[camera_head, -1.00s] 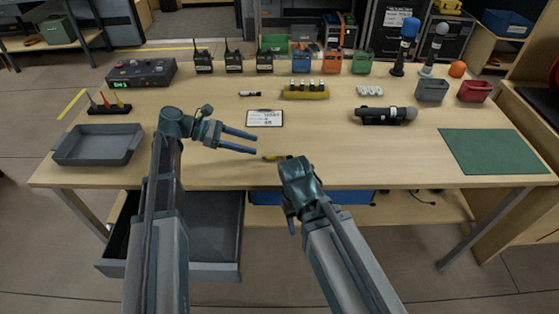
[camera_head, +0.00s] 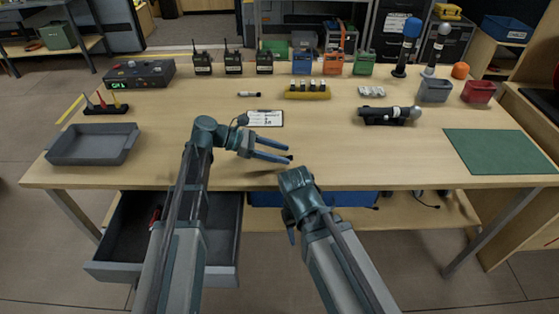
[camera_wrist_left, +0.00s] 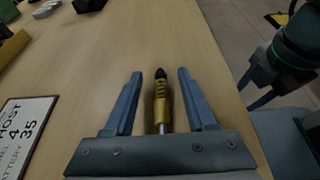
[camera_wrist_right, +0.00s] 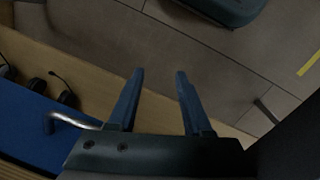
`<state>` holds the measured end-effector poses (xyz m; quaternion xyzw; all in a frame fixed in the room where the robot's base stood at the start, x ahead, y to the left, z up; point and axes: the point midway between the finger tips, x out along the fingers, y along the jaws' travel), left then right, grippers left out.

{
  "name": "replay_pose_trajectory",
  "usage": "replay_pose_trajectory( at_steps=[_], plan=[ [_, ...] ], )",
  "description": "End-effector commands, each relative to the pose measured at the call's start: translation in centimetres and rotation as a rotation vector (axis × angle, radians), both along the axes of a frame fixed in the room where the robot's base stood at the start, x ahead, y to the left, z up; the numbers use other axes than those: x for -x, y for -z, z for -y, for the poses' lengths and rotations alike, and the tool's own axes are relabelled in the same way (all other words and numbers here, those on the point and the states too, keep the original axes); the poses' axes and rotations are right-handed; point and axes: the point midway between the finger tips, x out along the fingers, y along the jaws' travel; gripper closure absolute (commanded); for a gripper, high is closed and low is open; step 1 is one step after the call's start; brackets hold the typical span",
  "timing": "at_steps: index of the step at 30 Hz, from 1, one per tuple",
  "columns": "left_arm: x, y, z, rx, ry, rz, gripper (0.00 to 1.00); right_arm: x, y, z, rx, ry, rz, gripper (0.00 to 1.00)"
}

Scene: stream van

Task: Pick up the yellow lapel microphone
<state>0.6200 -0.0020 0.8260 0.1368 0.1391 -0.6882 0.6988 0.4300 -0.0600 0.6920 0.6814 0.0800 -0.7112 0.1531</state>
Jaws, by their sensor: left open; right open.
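The yellow lapel microphone (camera_wrist_left: 161,105), with a ribbed yellow body, black tip and metal lower end, lies on the table between the two open fingers of my left gripper (camera_wrist_left: 157,75). In the left wrist view a gap shows on each side of it. In the head view my left gripper (camera_head: 287,154) reaches right over the table's front part and largely hides the microphone; a dark tip shows by the fingertips. My right gripper (camera_wrist_right: 160,72) is open and empty, pointing down past the table's front edge; in the left wrist view its fingers (camera_wrist_left: 256,88) show at right.
A white card (camera_head: 265,118) lies just behind the left gripper. A grey tray (camera_head: 92,160) is at the left, a handheld microphone (camera_head: 390,112) on a stand and a green mat (camera_head: 500,158) at the right. An open drawer (camera_head: 225,262) juts out below. The front middle tabletop is clear.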

Motion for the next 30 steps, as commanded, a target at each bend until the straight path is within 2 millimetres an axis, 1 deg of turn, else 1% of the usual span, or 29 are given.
replay_pose_trajectory(
  at_steps=[1,3,8,9,11,15,17,18,30],
  plan=[
    [0.05,0.47,0.66,0.000,0.002,0.000,0.44,0.00,0.46,0.00,0.000,0.000,0.000,0.50],
    [-0.02,0.51,1.01,0.000,0.000,0.001,0.44,0.00,0.51,0.00,0.000,0.000,0.000,0.50],
    [-0.04,0.38,1.03,0.000,-0.001,0.000,0.44,0.00,0.38,0.00,0.000,0.000,0.000,0.50],
    [-0.04,0.38,1.03,0.000,-0.001,0.000,0.46,0.00,0.38,0.00,0.000,0.000,0.000,0.50],
    [-0.04,0.38,1.02,0.000,-0.001,0.000,0.56,0.00,0.38,0.00,0.000,0.000,0.000,0.50],
    [-0.03,0.39,1.01,0.000,0.000,0.000,0.82,0.00,0.38,0.00,0.000,0.000,0.000,0.50],
    [-0.03,0.39,1.01,0.000,0.000,0.000,0.92,0.00,0.38,0.00,0.000,0.000,0.000,0.50],
    [-0.03,0.39,1.01,0.000,0.000,0.000,1.00,0.00,0.38,0.00,0.000,0.000,0.000,0.50],
    [-0.03,0.36,1.01,0.000,0.000,0.000,1.00,0.00,0.36,0.00,0.000,0.000,0.000,0.50]
  ],
)
